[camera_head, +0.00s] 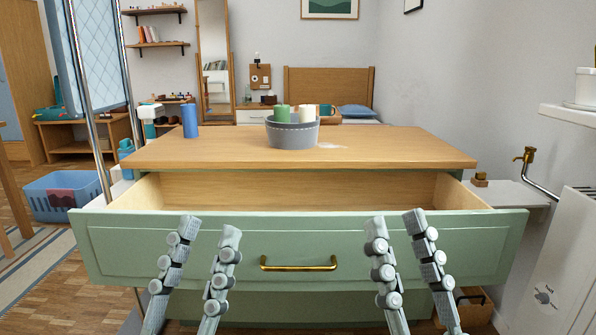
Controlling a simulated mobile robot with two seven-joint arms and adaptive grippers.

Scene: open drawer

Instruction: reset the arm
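My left gripper (209,229) is open and empty, in front of the left part of the green drawer front. My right gripper (395,224) is open and empty, in front of the right part of it. Both point upward, and their lower ends run out of the bottom of the view. The drawer (315,229) is pulled open and its wooden inside shows, empty where visible. Its brass handle (298,267) sits between the two grippers, and neither appears to hold it.
The wooden top (400,152) above the drawer carries a grey bowl (292,135) with several items and a blue cylinder (190,120). A blue basket (62,196) stands on the floor at left. A white radiator-like unit (560,260) stands at right.

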